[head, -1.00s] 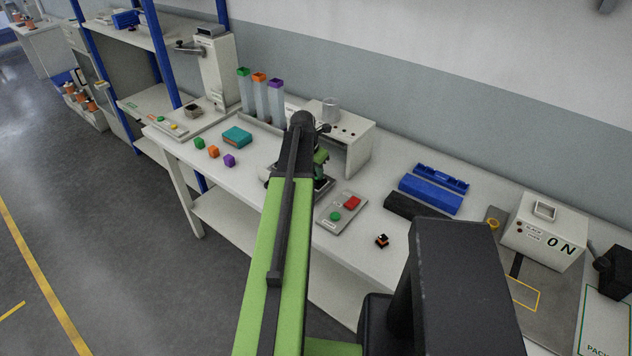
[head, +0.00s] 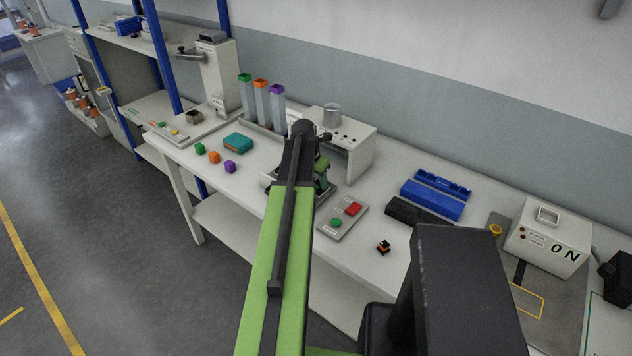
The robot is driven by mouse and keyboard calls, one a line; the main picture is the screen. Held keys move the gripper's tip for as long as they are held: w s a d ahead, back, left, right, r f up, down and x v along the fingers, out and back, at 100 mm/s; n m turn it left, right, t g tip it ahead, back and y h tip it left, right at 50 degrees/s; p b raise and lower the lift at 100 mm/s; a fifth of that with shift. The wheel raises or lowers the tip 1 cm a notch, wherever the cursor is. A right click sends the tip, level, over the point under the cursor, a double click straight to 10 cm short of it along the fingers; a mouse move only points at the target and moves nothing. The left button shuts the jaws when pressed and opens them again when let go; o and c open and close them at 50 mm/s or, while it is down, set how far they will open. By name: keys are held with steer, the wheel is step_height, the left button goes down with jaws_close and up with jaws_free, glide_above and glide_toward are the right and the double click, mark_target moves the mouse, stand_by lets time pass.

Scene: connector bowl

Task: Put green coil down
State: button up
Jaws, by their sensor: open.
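My gripper (head: 322,188) is low over a dark fixture in front of the white box-shaped machine (head: 352,150), to the right of the green block. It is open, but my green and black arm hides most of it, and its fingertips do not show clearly. I see nothing held in it.
Tubes (head: 262,103) with coloured tops stand behind. A button panel (head: 344,220), a black-orange part (head: 383,247) and a blue case (head: 432,198) are right.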

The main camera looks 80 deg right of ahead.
steer(key=p+v, duration=1.1)
steer(key=v, duration=0.1)
steer(key=shift+w, duration=0.1)
